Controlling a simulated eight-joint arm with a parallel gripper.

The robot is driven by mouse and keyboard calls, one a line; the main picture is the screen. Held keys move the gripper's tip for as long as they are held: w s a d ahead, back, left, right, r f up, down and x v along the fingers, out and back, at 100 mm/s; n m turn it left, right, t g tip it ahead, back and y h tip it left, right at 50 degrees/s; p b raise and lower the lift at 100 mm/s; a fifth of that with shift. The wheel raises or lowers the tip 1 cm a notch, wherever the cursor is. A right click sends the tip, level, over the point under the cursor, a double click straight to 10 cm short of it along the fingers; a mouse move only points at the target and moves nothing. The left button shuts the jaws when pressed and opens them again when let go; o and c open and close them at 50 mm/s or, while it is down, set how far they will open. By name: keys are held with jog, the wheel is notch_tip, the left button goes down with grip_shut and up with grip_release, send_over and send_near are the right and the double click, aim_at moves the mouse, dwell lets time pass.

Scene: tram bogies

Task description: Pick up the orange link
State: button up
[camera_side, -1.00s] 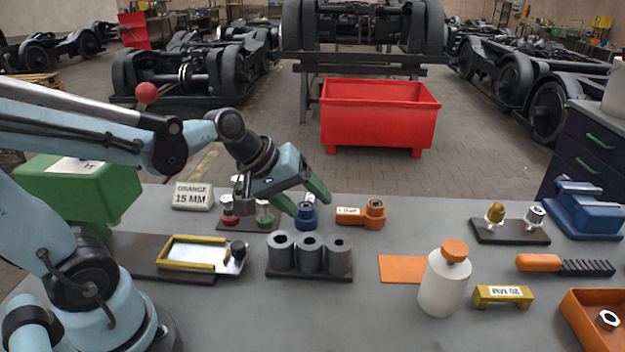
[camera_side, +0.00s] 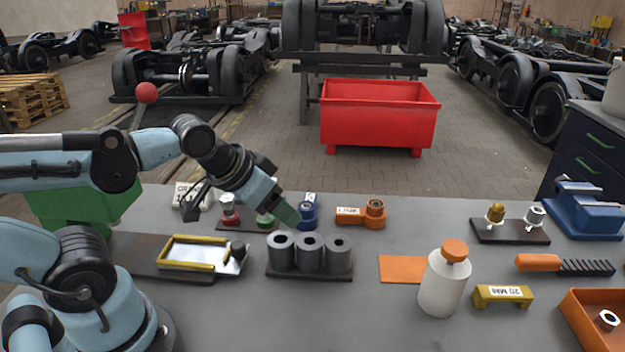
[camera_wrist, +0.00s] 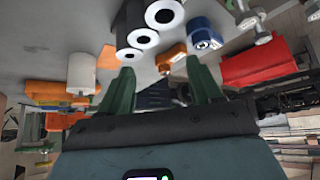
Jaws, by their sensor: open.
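The orange link (camera_side: 362,214) lies flat on the grey bench behind the three grey cylinders, with a raised ring at its right end and a white label on its left part. In the wrist view an orange piece that looks like the link (camera_wrist: 170,58) shows beyond the fingertips, beside the blue part. My gripper (camera_side: 287,213) is left of the link, above the bench near the green-ringed and blue parts, tilted down to the right. Its two green fingers are apart and empty in the wrist view (camera_wrist: 161,86). In the side view the fingers overlap.
The blue part (camera_side: 307,214) stands between my gripper and the link. The grey cylinders (camera_side: 310,253) stand in front on a dark base. An orange card (camera_side: 402,269) and a white bottle (camera_side: 443,283) are front right.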

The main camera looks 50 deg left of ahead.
jog(key=w+r+n+g, duration=0.2)
jog(key=w+r+n, duration=0.2)
jog(key=w+n, duration=0.25)
jog(key=n+g, duration=0.5)
jog(key=n, duration=1.6)
send_over(357, 211)
notch_tip(357, 211, down, 5)
jog(key=shift+m, duration=0.25)
notch_tip(357, 211, down, 12)
jog(key=shift+r, duration=0.1)
jog(key=shift+c, duration=0.3)
grip_shut()
